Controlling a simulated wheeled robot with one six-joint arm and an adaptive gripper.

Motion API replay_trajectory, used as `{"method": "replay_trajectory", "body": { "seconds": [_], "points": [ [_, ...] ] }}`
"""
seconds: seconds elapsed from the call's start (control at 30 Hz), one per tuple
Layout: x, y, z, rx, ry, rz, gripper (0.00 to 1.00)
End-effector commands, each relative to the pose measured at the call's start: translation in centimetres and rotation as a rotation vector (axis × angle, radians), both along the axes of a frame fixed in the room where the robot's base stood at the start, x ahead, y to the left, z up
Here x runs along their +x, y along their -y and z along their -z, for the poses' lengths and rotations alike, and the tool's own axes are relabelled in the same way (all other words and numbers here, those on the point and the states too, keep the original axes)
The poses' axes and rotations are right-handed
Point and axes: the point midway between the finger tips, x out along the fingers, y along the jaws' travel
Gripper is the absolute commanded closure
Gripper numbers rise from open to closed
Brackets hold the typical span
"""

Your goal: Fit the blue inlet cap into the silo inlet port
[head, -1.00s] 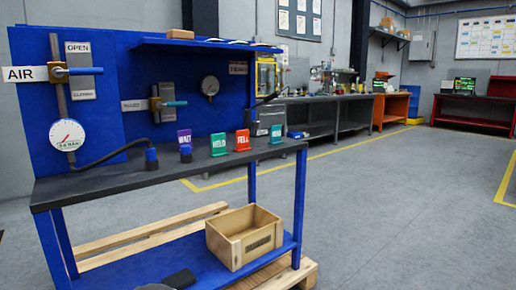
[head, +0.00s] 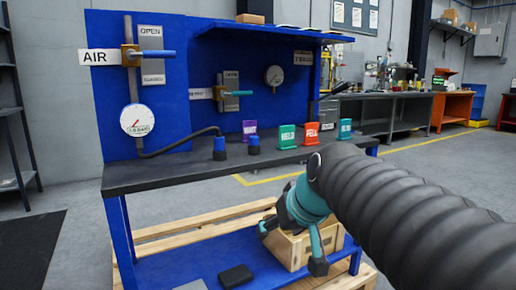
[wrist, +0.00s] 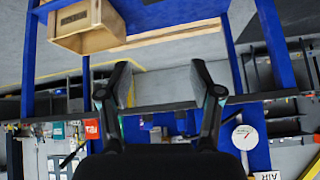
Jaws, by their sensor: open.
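Two small blue pieces stand on the dark bench top in the head view. The left blue piece (head: 219,148) stands at the end of the black hose. The right blue piece (head: 253,145) stands apart beside it. I cannot tell which is the inlet cap, and I cannot make out a silo inlet port. My gripper (head: 291,246) is teal and dark, at the right front, lower in the picture than the bench top and in front of the wooden crate. Its fingers are spread and empty. The wrist view shows both fingers (wrist: 160,85) apart, with the bench upside down beyond them.
The bench (head: 150,178) has a blue panel with gauges and valve handles behind it. Purple (head: 249,130), green (head: 287,136), red (head: 312,133) and teal tags stand along the top. A wooden crate (head: 290,251) sits on the lower shelf. Floor at left is open.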

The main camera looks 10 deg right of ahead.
Motion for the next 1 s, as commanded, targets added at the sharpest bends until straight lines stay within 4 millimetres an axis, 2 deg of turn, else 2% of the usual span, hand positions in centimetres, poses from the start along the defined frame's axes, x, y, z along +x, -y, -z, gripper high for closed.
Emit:
{"method": "replay_trajectory", "body": {
  "seconds": [0.03,0.2,0.3,0.4,0.53,0.7,0.87,1.0],
  "points": [
    [3.0,0.3,-1.1,0.011,0.036,-0.013,0.35],
    [11.7,1.4,-6.4,0.036,0.182,-0.068,0.35],
    [16.4,2.3,-9.0,0.041,0.270,-0.099,0.35],
    [20.3,3.3,-11.1,0.039,0.349,-0.124,0.35],
    [23.7,4.4,-13.0,0.033,0.428,-0.145,0.35],
    [25.7,5.1,-14.2,0.027,0.478,-0.159,0.35],
    [27.5,4.7,-13.8,0.027,0.484,-0.163,0.35],
    [29.8,3.9,-12.8,0.027,0.484,-0.163,0.35]
  ]
}}
